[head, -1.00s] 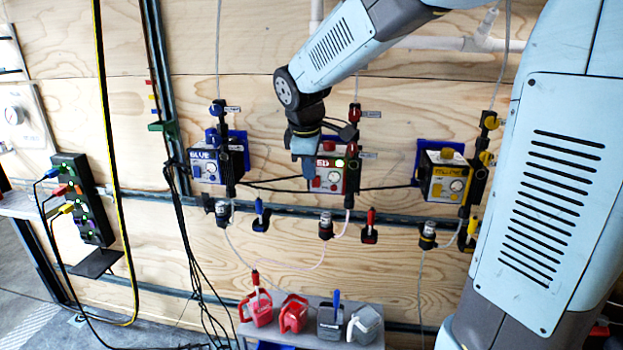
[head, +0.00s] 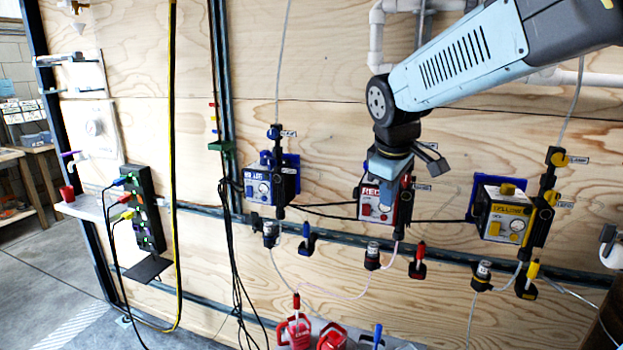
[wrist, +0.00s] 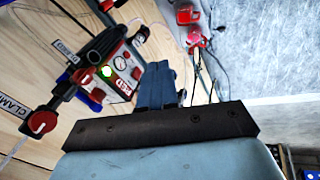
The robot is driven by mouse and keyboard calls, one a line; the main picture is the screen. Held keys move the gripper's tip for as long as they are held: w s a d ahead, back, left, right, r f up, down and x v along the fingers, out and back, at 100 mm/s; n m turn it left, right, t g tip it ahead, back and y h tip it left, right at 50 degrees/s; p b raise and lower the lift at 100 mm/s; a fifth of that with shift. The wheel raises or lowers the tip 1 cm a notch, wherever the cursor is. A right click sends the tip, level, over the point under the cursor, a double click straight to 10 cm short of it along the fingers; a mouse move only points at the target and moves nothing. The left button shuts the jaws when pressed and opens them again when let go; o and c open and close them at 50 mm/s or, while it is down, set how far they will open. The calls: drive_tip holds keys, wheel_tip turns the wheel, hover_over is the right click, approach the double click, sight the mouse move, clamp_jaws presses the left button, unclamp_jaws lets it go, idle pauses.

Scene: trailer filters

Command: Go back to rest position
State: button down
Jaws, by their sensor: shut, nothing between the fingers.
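My gripper (head: 386,182) hangs at the end of my arm, pointing down, in front of the upper part of the red box (head: 377,206) and partly hiding it. In the wrist view my gripper (wrist: 158,85) shows two blue-grey fingers pressed together with nothing between them. There the red box (wrist: 122,80), with a lit green light and a gauge, is left of the fingers. I cannot tell the exact gap between my gripper and the box.
A blue box (head: 258,186) and a yellow box (head: 505,212) flank the red one on the plywood wall. A black socket strip (head: 142,205) with cables is at left. Red containers (head: 296,333) stand low in front. Clear floor (head: 45,270) shows at far left.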

drive_tip(key=s+d+m, duration=0.2)
drive_tip(key=s+m, duration=0.1)
drive_tip(key=s, duration=0.2)
drive_tip(key=s+d+m+t, duration=0.1)
drive_tip(key=s+d+m, duration=0.1)
drive_tip(key=s, duration=0.3)
drive_tip(key=s+d+m+y, duration=0.1)
drive_tip(key=s+d+m, duration=0.1)
drive_tip(key=s+m, duration=0.2)
drive_tip(key=shift+s+d+f+m+t, duration=0.3)
drive_tip(key=shift+s+m, duration=0.1)
drive_tip(key=shift+s, duration=0.4)
